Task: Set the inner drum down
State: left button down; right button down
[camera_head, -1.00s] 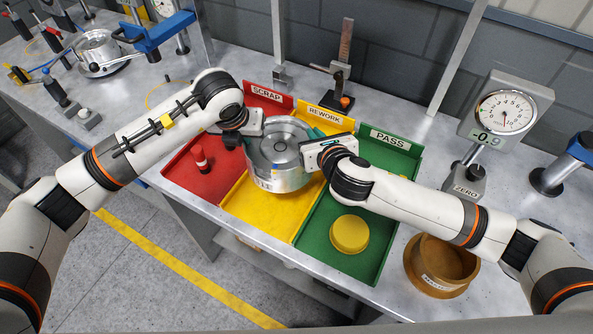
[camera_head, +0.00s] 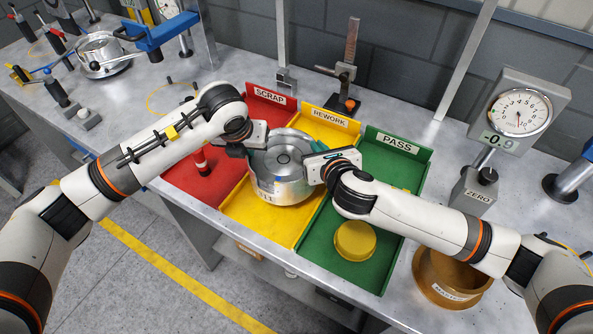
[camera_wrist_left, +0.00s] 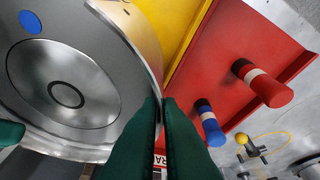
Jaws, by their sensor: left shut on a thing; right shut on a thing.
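The inner drum (camera_head: 281,186), a silver metal cylinder with a round hub on top, is over the yellow REWORK tray (camera_head: 245,213). My left gripper (camera_head: 249,150) is shut on its left rim and my right gripper (camera_head: 314,166) on its right side. In the left wrist view the drum (camera_wrist_left: 90,55) fills the upper left, with a blue dot on its face. The green fingers of my left gripper (camera_wrist_left: 162,115) pinch the drum's rim there. Whether the drum's underside touches the tray is hidden.
The red SCRAP tray (camera_head: 180,178) holds a red-and-white peg (camera_head: 200,162); the wrist view also shows a blue-capped one (camera_wrist_left: 208,125). The green PASS tray (camera_head: 320,240) holds a yellow disc (camera_head: 355,240). A brown bowl (camera_head: 430,280) and a dial gauge (camera_head: 518,110) stand to the right.

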pick_arm(q)
jog(key=shift+w+a+r, duration=0.15)
jog(key=shift+w+r, duration=0.05)
jog(key=shift+w, duration=0.1)
pick_arm(e)
jog(key=shift+w+r, duration=0.1)
pick_arm(q)
jog(key=shift+f, duration=0.15)
